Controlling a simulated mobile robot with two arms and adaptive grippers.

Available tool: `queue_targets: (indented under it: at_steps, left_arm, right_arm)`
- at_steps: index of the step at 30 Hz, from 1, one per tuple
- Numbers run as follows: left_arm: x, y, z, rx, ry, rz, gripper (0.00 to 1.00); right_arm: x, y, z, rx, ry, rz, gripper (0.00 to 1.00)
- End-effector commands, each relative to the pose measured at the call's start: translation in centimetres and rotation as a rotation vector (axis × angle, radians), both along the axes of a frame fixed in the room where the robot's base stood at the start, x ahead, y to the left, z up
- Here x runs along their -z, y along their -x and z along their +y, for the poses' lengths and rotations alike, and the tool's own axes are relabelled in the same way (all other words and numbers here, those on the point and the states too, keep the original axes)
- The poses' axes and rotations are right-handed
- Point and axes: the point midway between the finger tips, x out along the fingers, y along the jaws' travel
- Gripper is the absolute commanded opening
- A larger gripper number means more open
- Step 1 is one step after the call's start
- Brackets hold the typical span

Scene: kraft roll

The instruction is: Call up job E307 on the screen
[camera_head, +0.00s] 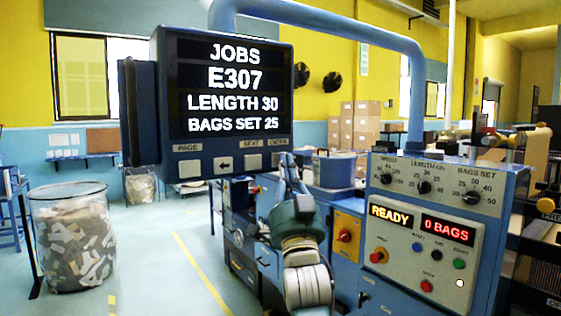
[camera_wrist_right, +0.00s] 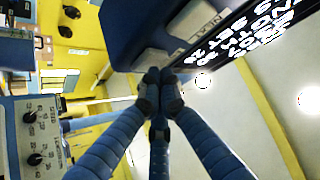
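The job screen (camera_head: 234,88) is a black display in a blue housing. It reads JOBS, E307, LENGTH 30, BAGS SET 25. Below it are square grey keys: a page key (camera_head: 190,169), a back-arrow key (camera_head: 223,165), a next key (camera_head: 253,162) and a rightmost key partly hidden by my right gripper (camera_head: 284,168). In the right wrist view the fingers of the right gripper (camera_wrist_right: 158,82) are together, with nothing between them. Their tips are close to the rightmost key, beside the next key (camera_wrist_right: 200,22); I cannot tell whether they touch. My left gripper is out of view.
A control panel (camera_head: 428,215) with knobs, buttons and displays reading READY and 0 BAGS stands to the right. A blue tube (camera_head: 340,27) arches overhead. A clear bin of scraps (camera_head: 75,240) stands at left. Open floor lies between the bin and machine.

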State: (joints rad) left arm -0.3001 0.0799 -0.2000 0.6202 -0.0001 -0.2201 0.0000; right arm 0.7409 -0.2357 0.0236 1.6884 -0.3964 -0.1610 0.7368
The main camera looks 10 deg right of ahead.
Motion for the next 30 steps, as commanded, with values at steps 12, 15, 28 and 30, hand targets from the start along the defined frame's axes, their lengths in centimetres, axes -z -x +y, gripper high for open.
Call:
queue_targets:
  at_steps: [12, 15, 28, 30]
  left_arm:
    - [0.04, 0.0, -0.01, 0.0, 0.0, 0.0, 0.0]
    - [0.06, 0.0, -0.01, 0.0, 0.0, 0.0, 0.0]
    - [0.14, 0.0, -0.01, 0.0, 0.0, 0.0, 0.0]
    - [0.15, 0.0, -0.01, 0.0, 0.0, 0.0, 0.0]
  right_arm:
    - [-0.03, -0.19, 0.07, 0.0, 0.0, -0.001, 0.0]
    - [-0.03, -0.31, 0.11, 0.0, 0.0, -0.001, 0.0]
    - [-0.05, -0.78, 0.3, 0.0, 0.001, -0.001, 0.0]
    - [-0.03, -0.88, 0.34, 0.0, 0.001, 0.0, 0.0]
